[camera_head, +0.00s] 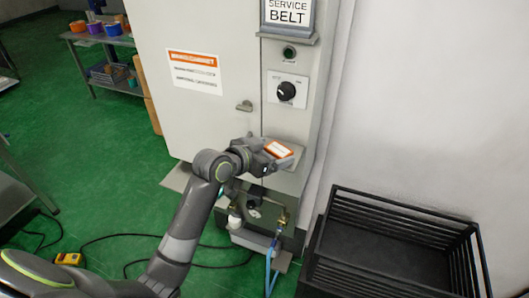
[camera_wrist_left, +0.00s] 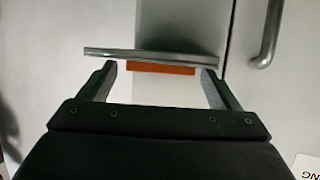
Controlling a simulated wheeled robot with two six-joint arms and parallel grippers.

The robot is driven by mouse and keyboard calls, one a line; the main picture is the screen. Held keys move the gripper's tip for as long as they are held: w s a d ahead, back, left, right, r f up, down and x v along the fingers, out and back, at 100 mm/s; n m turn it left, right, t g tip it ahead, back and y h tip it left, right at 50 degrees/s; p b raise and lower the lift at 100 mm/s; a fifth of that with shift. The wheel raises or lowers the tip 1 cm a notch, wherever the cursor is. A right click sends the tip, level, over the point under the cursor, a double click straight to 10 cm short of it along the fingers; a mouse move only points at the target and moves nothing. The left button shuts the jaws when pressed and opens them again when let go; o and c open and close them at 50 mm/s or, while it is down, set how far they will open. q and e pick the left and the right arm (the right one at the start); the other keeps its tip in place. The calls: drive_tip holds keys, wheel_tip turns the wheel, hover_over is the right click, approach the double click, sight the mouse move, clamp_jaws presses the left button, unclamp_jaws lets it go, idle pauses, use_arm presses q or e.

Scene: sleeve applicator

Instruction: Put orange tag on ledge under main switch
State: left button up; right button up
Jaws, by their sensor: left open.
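The orange tag (camera_head: 279,150), orange with a white panel, lies on the grey ledge (camera_head: 291,159) low on the cabinet, under the main switch (camera_head: 287,91), a black knob on a white plate. My left gripper (camera_head: 268,156) is at the ledge, right by the tag. In the left wrist view the tag (camera_wrist_left: 160,68) shows as an orange strip along the thin ledge (camera_wrist_left: 150,54). There the left gripper's fingers (camera_wrist_left: 159,78) are open, one on each side of the tag, with gaps visible. My right gripper is not in view.
A valve with a blue hose (camera_head: 270,268) sits below. A black crate (camera_head: 395,245) stands at the lower right. A shelf table (camera_head: 105,50) is at the back left; green floor lies between.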

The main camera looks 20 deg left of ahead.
use_arm(q)
drive_tip(key=shift+s+a+r, duration=0.15)
drive_tip(key=shift+s, duration=0.05)
drive_tip(key=b+v, duration=0.1)
drive_tip(key=v, duration=1)
drive_tip(key=shift+s+b, duration=0.25)
drive_tip(key=shift+b, duration=0.05)
drive_tip(key=shift+a, duration=0.1)
